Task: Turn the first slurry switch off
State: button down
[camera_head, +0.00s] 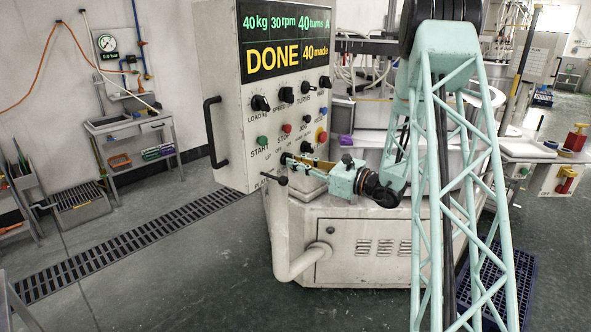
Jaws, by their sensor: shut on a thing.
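The control box (222,100) stands in the middle, with knobs, buttons and small switches on its front. Its screen (285,40) reads 40 kg, 30 rpm, 40 turns, DONE, 40 made. My gripper (289,160) reaches in from the right at the lower rows of the panel. Its jaws are shut on a small switch at the fingertips, which mostly hide it. The label of that switch cannot be read, so I cannot tell by name whether it is the first slurry switch, nor its position.
The green start button (262,141), red stop button (286,128) and red emergency button (321,135) sit close above my gripper. A dark lever (274,180) sticks out below. A black handle (211,132) is on the box's left side.

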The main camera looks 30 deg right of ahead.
jog(key=n+b, duration=0.4)
jog(key=b, duration=0.2)
jog(key=shift+n+b, duration=0.4)
jog(key=shift+n, duration=0.1)
dwell(0.4)
jog(key=c, duration=2.7)
grip_release()
jog(key=shift+s+d, duration=0.1)
jog(key=shift+v, duration=5.85)
